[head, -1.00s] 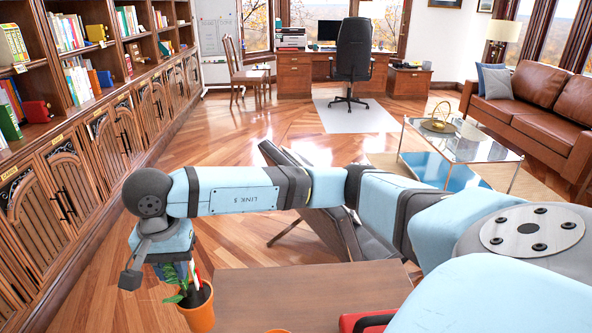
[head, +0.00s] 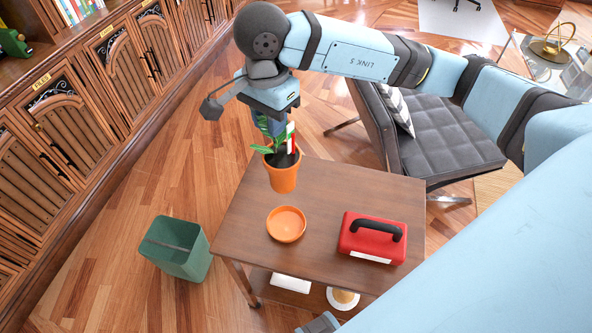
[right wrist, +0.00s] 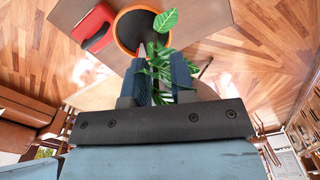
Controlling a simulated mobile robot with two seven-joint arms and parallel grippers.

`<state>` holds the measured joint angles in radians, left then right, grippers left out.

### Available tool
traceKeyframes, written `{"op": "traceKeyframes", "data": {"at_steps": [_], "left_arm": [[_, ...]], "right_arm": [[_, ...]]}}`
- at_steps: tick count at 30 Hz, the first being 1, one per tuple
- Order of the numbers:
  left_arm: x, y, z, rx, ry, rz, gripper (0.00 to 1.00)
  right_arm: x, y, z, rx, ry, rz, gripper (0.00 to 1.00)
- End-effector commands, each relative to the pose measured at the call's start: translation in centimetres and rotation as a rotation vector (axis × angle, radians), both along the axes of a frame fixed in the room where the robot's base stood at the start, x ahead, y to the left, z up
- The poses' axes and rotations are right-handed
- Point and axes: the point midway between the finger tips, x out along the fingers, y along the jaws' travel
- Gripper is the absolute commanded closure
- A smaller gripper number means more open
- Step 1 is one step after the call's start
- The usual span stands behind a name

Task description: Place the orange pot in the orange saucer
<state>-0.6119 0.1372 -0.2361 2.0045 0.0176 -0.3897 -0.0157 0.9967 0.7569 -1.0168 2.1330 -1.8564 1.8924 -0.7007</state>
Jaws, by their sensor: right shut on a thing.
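The orange pot (head: 283,178) holds dark soil, a green plant and a red-and-white upright piece. My right gripper (head: 272,125) is above it, shut among the stems; exactly what the fingers grip is hidden by leaves. The pot hangs upright from it over the far left part of the table, behind the orange saucer (head: 286,224). The saucer is empty and lies on the table, apart from the pot. In the right wrist view, the fingers (right wrist: 160,85) are around the plant, with the pot rim (right wrist: 119,35) beyond. My left gripper is not in view.
The brown table (head: 330,190) also bears a red toolbox (head: 372,238) to the right of the saucer. A green bin (head: 176,250) stands on the floor to the left. A dark lounge chair (head: 440,140) is behind the table, cabinets (head: 75,135) at the left.

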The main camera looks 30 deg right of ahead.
Motion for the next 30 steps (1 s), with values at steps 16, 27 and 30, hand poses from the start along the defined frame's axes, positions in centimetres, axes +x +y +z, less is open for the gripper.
{"op": "traceKeyframes", "data": {"at_steps": [16, 27, 30], "left_arm": [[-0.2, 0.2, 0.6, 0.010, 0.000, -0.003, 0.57], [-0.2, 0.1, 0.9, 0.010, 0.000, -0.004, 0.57], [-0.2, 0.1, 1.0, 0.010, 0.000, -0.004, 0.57]], "right_arm": [[-0.2, 0.0, -10.5, 0.000, 0.004, -0.010, 1.00], [-0.1, 0.1, -15.5, 0.000, -0.001, -0.009, 1.00], [-0.1, 0.1, -16.2, 0.001, 0.000, -0.009, 1.00]]}}
